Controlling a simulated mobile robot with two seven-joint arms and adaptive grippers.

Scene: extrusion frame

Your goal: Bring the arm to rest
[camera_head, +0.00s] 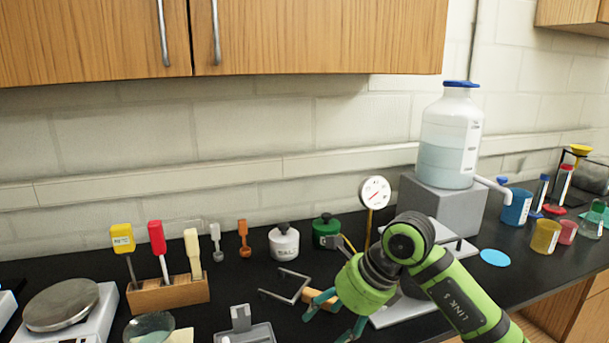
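My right arm (449,288), green with dark joints, comes in from the lower right and reaches over the black bench. My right gripper (325,326) points down and to the left at the bottom middle, with its teal fingers apart. I see nothing held between them, though the lower finger is partly cut off by the picture's bottom edge. A tan block (322,313) and a grey metal bracket (285,287) lie close by the upper finger; I cannot tell whether it touches them. My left gripper is not in view.
A large bottle (450,140) stands on a grey block (436,205) behind my arm, near a dial gauge (375,192). Jars, a wooden tool holder (168,293) and a scale (62,303) stand left. Coloured cups are at right. Wall cupboards (300,38) hang above.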

